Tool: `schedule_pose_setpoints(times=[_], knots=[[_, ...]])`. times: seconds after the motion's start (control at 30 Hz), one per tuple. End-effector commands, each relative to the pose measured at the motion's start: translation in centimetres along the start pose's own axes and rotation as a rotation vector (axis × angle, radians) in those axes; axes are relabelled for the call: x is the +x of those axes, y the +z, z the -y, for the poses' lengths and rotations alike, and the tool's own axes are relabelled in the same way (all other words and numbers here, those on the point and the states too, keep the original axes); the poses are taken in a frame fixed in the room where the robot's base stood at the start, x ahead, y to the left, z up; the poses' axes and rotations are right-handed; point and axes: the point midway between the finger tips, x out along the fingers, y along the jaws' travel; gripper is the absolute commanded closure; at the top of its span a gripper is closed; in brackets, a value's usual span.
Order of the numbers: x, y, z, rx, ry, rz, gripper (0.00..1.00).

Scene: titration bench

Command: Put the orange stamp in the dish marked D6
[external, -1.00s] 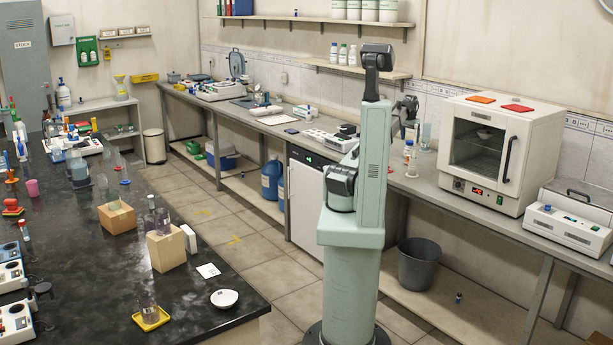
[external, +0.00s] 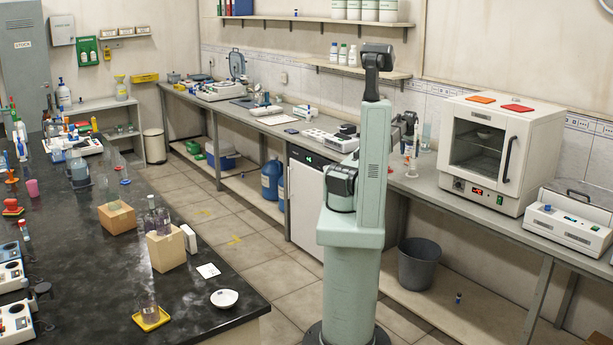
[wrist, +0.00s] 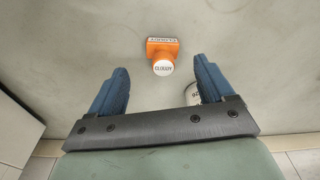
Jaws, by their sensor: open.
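The orange stamp (wrist: 162,47) stands on the grey bench in the wrist view, with a round white top reading "CLOUDY". My gripper (wrist: 160,70) is open, its two blue fingers on either side and slightly short of the stamp, with nothing between them. A white dish (wrist: 191,93) shows partly beside the right finger; its marking is mostly hidden and I cannot read it fully. In the external view my gripper (external: 410,122) is over the back bench, partly behind my arm. I cannot make out the stamp there.
The grey back bench (external: 460,205) carries a white oven (external: 500,150) to the right of my gripper and clear glassware (external: 426,137) close by. On the dark bench at left stand a white bowl (external: 224,298) and a yellow tray (external: 151,318).

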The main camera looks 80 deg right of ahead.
Motion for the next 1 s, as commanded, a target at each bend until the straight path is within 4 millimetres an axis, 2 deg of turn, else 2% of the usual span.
schedule_pose_setpoints(times=[0.4, 0.7, 1.0], knots=[[4.4, 0.1, 0.5, 0.0, 0.0, 0.001, 0.19], [4.8, 0.1, 0.5, 0.0, 0.0, 0.0, 0.2], [4.7, 0.1, 0.5, 0.0, 0.0, 0.0, 0.49]])
